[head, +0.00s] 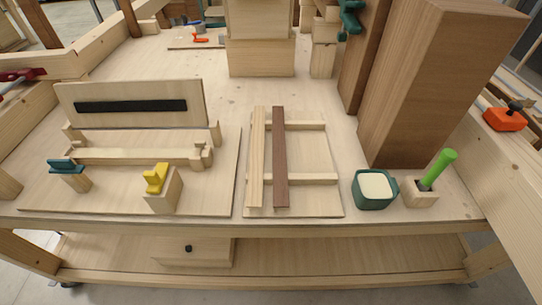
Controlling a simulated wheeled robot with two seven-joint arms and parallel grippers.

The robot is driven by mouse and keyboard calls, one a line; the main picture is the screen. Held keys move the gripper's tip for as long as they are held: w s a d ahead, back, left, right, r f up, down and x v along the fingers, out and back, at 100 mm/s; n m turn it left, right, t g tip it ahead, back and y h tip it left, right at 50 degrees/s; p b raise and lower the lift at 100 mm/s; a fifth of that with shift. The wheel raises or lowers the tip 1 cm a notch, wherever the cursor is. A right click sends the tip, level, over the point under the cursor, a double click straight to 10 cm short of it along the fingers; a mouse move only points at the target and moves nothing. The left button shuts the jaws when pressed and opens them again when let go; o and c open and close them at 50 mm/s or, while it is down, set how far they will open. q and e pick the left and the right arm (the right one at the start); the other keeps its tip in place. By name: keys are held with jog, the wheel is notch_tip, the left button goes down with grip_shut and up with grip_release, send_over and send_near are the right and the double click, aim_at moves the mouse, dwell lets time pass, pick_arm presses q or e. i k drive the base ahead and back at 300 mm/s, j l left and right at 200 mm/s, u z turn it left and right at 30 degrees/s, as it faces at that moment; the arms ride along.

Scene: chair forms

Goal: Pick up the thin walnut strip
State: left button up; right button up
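The thin walnut strip (279,155) is dark brown and long. It lies lengthwise across two pale wooden crossbars (311,178) on a thin board (316,199), in the middle of the workbench. A pale wood strip (257,155) lies parallel to it, just to its left, with a narrow gap between them. The whole top face of the walnut strip shows. Neither of my grippers shows in the head view.
A wooden jig with a black bar (131,107) stands at the left, with a teal clamp (65,166) and yellow clamp (156,178) before it. A green pot (373,190) and green-handled tool (438,169) stand right. A large brown block (436,75) rises behind them.

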aim_at(280, 184)
jog(key=k+j+u, duration=0.15)
jog(key=u, duration=0.25)
jog(key=k+j+u, duration=0.1)
jog(key=u, duration=0.3)
jog(key=k+j+z, duration=0.1)
jog(key=j, duration=0.35)
jog(key=j+z, duration=0.15)
jog(key=z, duration=0.35)
jog(key=k+j+z, duration=0.1)
jog(key=z, duration=0.4)
jog(key=k+j+z, duration=0.1)
jog(key=z, duration=0.4)
jog(key=k+z, duration=0.25)
